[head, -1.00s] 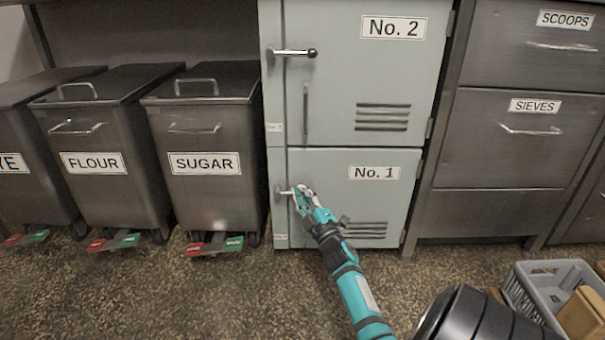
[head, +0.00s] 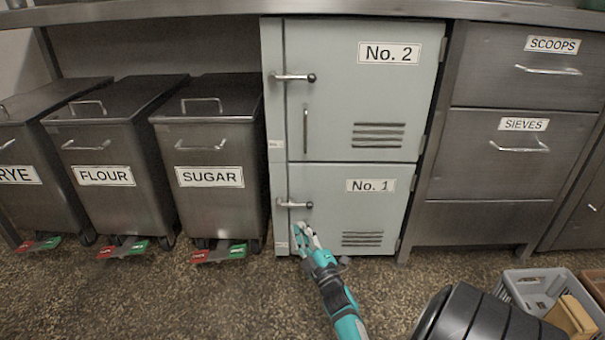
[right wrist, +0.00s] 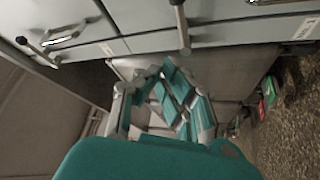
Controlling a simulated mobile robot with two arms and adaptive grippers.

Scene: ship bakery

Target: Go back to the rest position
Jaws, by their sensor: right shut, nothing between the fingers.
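My right gripper (head: 305,232) is in front of the lower left part of the locker door No. 1 (head: 330,185), just below its lever handle (head: 294,204). It is shut with nothing in it, and it looks apart from the handle. The right wrist view shows the gripper's fingers (right wrist: 172,95) close up, with the locker and bin fronts tilted behind them. The upper door No. 2 (head: 340,90) and door No. 1 both look closed. My left gripper is not in view.
Flour (head: 105,150) and sugar (head: 212,150) bins with red and green pedals stand left of the locker. Drawers marked scoops (head: 548,62) and sieves (head: 519,145) are on the right. A grey crate (head: 510,288) holding a box stands at the lower right.

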